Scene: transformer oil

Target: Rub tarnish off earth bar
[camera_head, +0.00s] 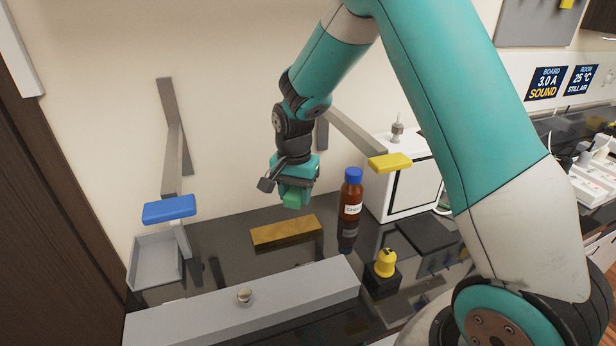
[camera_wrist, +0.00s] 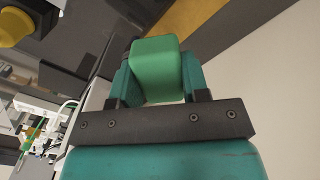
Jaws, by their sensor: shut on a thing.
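The earth bar (camera_head: 286,230) is a flat brass-brown bar lying on the dark bench top near the wall. Its surface looks mottled with darker patches. In the wrist view the bar (camera_wrist: 184,22) shows as a golden strip beyond the gripper. My gripper (camera_head: 296,196) points down and is shut on a green block (camera_head: 292,200), which looks like a rubbing pad. The green block (camera_wrist: 156,68) sits between both fingers in the wrist view. In the head view it appears above the bar, with a gap between them.
A brown bottle with a blue cap (camera_head: 351,198) stands right of the bar. A yellow-topped piece (camera_head: 385,263) sits on a black block. A blue-ended bracket (camera_head: 169,209) and grey tray (camera_head: 157,262) are left. A yellow-ended bracket (camera_head: 390,162) and white box (camera_head: 412,185) are right.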

